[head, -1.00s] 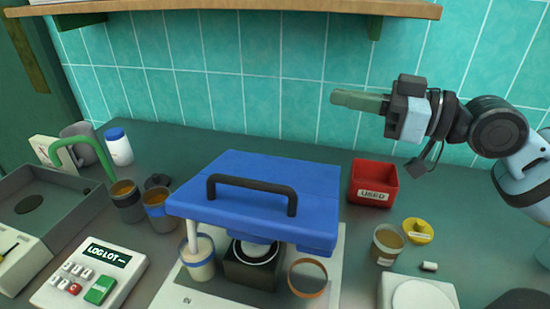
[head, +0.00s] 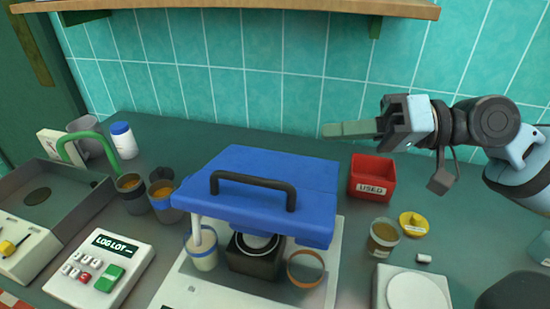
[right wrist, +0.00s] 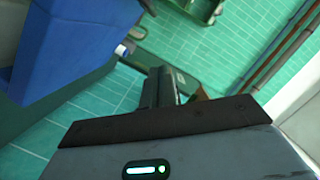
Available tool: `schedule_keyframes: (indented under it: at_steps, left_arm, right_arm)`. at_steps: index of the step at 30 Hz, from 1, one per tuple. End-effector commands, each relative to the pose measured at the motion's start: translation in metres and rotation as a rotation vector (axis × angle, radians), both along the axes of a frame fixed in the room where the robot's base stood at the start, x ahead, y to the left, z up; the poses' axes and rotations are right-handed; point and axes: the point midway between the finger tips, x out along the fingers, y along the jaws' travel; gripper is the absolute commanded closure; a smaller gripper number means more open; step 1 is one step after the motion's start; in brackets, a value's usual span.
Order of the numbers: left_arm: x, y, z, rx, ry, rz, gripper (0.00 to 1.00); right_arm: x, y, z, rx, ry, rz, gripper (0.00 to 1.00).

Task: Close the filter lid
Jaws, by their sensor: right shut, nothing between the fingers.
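The blue filter lid (head: 255,180) with its black bar handle (head: 253,187) spans the middle of the head view. It stands above the pale base plate (head: 205,292), with a white post at its left and open space beneath its front; I cannot tell whether it is fully down. A large blue surface, likely the lid, shows in the right wrist view (right wrist: 65,50). My right gripper (head: 326,130) is shut and empty, up behind the lid's right rear corner and apart from it. Its fingers also show in the right wrist view (right wrist: 163,82). My left gripper is out of view.
Beneath the lid are a blue-rimmed cup (head: 203,252), a black block (head: 252,262) and a copper-coloured ring (head: 305,268). A red "USED" bin (head: 371,178) and an amber jar (head: 383,238) stand to the right. A shelf (head: 250,9) overhangs the tiled wall. The counter behind the lid is clear.

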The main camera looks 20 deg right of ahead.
Motion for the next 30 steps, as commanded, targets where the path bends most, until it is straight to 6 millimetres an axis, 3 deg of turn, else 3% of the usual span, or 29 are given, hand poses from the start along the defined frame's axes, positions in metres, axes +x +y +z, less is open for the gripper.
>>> schedule_keyframes:
  at_steps: [11, 22, 30]
  left_arm:
    - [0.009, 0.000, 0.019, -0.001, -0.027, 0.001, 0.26]
    - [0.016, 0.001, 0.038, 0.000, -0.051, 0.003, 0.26]
    - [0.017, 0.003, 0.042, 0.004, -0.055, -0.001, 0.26]
  right_arm:
    - [0.016, 0.034, -0.001, 0.002, -0.008, 0.004, 1.00]
    - [0.039, 0.081, -0.008, 0.001, -0.010, 0.004, 1.00]
    - [0.019, 0.094, -0.034, -0.002, -0.003, 0.002, 1.00]
